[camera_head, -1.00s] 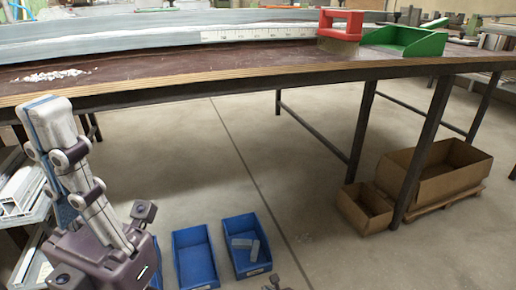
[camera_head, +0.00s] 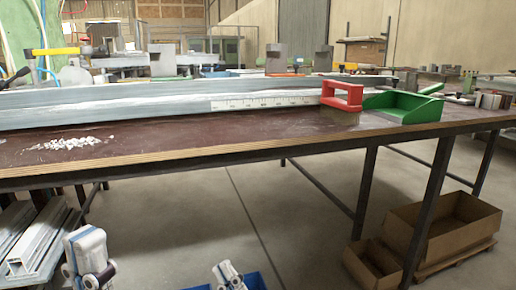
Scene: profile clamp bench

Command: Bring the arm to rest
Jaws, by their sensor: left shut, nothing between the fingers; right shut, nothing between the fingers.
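Part of my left arm (camera_head: 90,254), pale with dark joints, shows at the lower left, below the front edge of the workbench (camera_head: 215,154). A smaller piece of my other arm (camera_head: 228,275) shows at the bottom edge, left of centre. Both arm parts are cut off by the bottom of the picture, and neither touches the bench. I see no gripper fingers in this view.
On the bench lie a long grey profile (camera_head: 130,108), white chips (camera_head: 72,143), a red-handled brush (camera_head: 341,97) and a green dustpan (camera_head: 402,106). Metal profiles (camera_head: 32,238) are stacked at the lower left. Cardboard boxes (camera_head: 440,228) stand under the bench at right.

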